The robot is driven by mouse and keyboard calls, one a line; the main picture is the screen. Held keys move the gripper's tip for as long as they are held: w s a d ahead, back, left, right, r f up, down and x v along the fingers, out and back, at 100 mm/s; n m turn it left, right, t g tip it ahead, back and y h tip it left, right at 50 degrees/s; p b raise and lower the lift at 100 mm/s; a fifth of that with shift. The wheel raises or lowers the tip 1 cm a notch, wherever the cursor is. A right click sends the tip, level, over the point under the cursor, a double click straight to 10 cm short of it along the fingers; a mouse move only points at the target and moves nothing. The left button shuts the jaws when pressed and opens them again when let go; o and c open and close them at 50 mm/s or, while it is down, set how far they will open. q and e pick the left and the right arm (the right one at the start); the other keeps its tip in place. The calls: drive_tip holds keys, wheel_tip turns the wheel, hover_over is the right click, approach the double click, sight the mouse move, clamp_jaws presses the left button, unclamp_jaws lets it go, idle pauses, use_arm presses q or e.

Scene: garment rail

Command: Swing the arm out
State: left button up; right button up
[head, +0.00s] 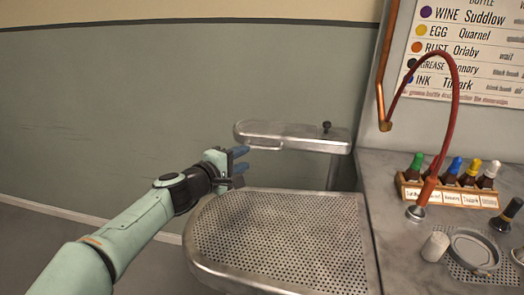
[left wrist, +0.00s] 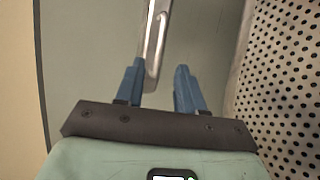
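The swing arm (head: 300,139) is a narrow metal board with a rounded left end, above and behind a larger perforated metal board (head: 280,235). A small dark knob (head: 326,127) stands at its right end. My left gripper (head: 242,160) is just below and in front of the arm's left end in the head view. Its blue fingers are apart with nothing held. In the left wrist view, the arm (left wrist: 156,40) lies beyond the fingertips (left wrist: 160,68), nearer the left finger; I cannot tell if they touch. My right gripper is out of view.
On the right, a grey counter (head: 400,262) holds a wooden rack (head: 455,195) of colour-capped bottles, a round metal dish (head: 474,250) and a red hose (head: 455,90). A label chart (head: 470,50) hangs above. The floor and wall at left are clear.

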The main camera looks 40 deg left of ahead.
sight(262, 148)
use_arm(q)
drive_tip(key=x, duration=0.8)
drive_tip(key=shift+p, duration=0.4)
drive_tip(key=shift+w+f, duration=0.1)
drive_tip(key=shift+w, duration=0.35)
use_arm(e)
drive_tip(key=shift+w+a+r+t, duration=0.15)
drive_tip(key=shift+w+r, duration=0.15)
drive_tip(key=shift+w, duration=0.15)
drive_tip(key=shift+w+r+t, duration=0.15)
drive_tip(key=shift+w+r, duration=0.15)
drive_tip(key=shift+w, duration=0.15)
use_arm(q)
clamp_jaws()
